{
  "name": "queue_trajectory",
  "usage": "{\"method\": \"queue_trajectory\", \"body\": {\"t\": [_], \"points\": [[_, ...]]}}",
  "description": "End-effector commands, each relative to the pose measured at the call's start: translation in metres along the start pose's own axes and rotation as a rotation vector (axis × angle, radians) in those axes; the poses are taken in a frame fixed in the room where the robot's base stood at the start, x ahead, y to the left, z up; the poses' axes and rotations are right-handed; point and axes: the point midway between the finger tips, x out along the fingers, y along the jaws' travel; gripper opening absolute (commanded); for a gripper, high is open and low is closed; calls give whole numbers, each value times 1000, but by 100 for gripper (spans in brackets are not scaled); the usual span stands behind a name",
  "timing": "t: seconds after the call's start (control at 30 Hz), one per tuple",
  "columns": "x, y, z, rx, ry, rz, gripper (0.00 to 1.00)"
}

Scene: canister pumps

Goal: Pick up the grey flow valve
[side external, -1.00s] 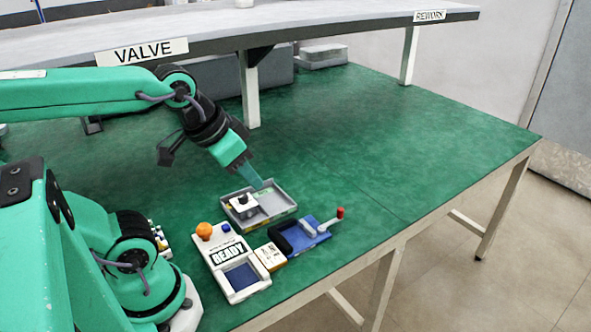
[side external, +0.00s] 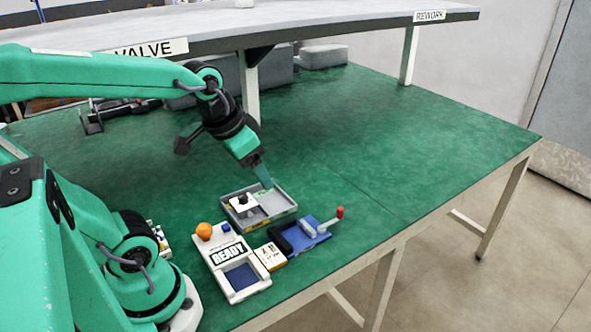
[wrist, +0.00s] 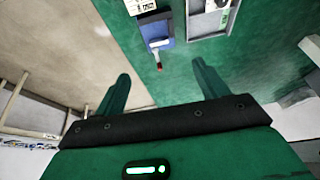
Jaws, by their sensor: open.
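A light grey-white block with a black knob (side external: 241,203), which looks like the flow valve, sits in the left part of a shallow grey tray (side external: 284,214). My gripper (side external: 267,184) points down at the back right edge of the tray, apart from the block. In the wrist view my gripper (wrist: 160,75) has its two fingers spread wide with nothing between them.
A blue fixture with a red-tipped lever (side external: 318,232) stands in front of the tray. A white READY panel (side external: 243,287) with an orange knob and a small white-and-orange box (side external: 270,257) lie left of it. A raised shelf (side external: 300,30) spans the back. The green table is clear to the right.

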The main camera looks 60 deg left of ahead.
Motion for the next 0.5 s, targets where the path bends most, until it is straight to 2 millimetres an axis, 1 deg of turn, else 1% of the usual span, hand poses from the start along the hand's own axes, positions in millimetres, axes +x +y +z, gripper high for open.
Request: {"method": "queue_trajectory", "body": {"t": [0.03,0.3,0.5], "points": [[8,-8,-3,-3,-27,-7,73],[45,-47,-14,3,-141,-24,73],[77,-79,-13,4,-223,-19,73]]}}
